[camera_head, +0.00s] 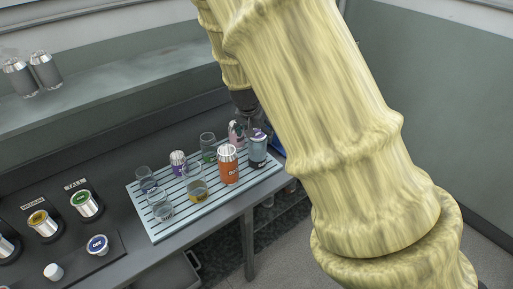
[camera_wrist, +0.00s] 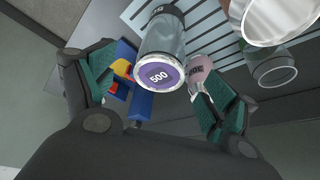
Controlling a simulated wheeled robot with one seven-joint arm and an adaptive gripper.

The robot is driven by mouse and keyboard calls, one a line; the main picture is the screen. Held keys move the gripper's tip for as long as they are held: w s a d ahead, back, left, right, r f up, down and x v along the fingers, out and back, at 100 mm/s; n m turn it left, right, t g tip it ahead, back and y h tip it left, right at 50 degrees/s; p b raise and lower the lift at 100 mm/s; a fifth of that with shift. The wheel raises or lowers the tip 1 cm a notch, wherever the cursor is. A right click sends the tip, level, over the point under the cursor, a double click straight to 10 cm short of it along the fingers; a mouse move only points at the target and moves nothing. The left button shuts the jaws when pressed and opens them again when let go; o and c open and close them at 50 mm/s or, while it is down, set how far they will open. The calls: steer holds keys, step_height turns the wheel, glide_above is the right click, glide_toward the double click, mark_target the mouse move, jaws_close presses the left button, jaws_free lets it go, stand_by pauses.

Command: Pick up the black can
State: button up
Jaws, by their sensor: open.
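A grey-blue, smoky-looking can or glass with a dark band (camera_head: 258,150) stands at the right end of the slatted tray. In the wrist view it is a cylinder with a purple end marked 500 (camera_wrist: 160,75). I cannot tell if this is the black can. My gripper (camera_wrist: 157,92) is open, with green pads on either side of this cylinder; contact cannot be made out. In the head view my arm hides most of the gripper. Two dark grey cans (camera_head: 18,79) (camera_head: 45,70) with silver tops stand on the back ledge at the upper left.
The slatted tray (camera_head: 157,232) also holds several glasses, an orange can (camera_head: 229,172), a purple-and-white can (camera_head: 178,165) and a pink bottle (camera_head: 236,132). The pink bottle (camera_wrist: 200,73) is close to my right finger. Labelled holders (camera_head: 85,204) are at left.

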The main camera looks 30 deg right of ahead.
mark_target(256, 137)
steer(key=x, duration=0.3)
steer(key=shift+w+f+p, duration=0.25)
steer(key=shift+f+p, duration=0.05)
steer(key=shift+s+d+f, duration=0.1)
steer(key=shift+s+f, duration=0.05)
steer(key=shift+f, duration=0.1)
steer(key=shift+p+x, duration=1.2)
steer(key=shift+x, duration=1.25)
steer(key=shift+c, duration=0.2)
steer(key=c, duration=1.5)
